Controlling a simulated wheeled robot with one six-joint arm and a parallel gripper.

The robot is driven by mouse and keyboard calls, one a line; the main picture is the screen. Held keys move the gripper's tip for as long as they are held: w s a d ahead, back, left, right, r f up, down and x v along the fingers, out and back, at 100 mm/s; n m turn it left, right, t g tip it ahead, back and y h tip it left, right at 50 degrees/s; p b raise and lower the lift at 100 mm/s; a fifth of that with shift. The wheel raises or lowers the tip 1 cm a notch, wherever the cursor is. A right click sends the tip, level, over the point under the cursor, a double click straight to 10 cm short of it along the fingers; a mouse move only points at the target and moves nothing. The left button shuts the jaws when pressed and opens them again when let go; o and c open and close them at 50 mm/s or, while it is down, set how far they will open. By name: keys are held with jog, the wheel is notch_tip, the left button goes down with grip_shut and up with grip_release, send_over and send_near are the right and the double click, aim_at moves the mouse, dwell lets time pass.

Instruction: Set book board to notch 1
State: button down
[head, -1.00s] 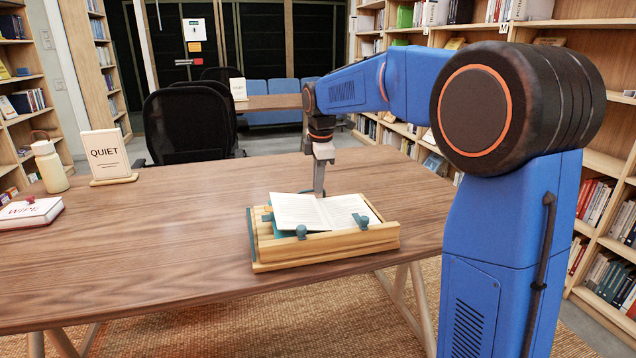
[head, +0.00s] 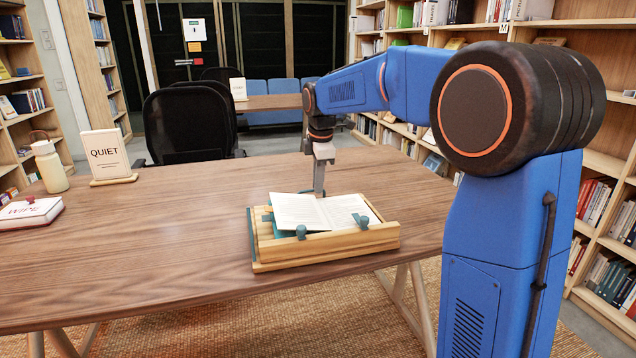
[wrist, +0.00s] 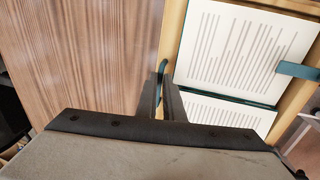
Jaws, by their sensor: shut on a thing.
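The wooden book board (head: 330,245) lies on the table with an open book (head: 305,211) on it, held by teal clips (head: 301,231). The board looks nearly flat. My gripper (head: 319,190) points down at the board's far edge. In the wrist view my gripper (wrist: 167,95) is shut on a teal handle (wrist: 162,70), a thin curved bar beside the board's wooden edge. The book's printed pages (wrist: 240,50) show to the right of it. The notches are hidden in both views.
Black chairs (head: 187,125) stand behind.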

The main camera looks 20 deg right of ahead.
jog(key=s+r+t, duration=0.3)
jog(key=r+t, duration=0.1)
jog(key=r, duration=0.3)
jog(key=shift+s, duration=0.4)
jog(key=c, duration=1.9)
grip_release()
jog(key=shift+r, duration=0.1)
jog(key=v, duration=1.7)
jog(key=shift+s+a, duration=0.15)
jog(key=shift+a, duration=0.05)
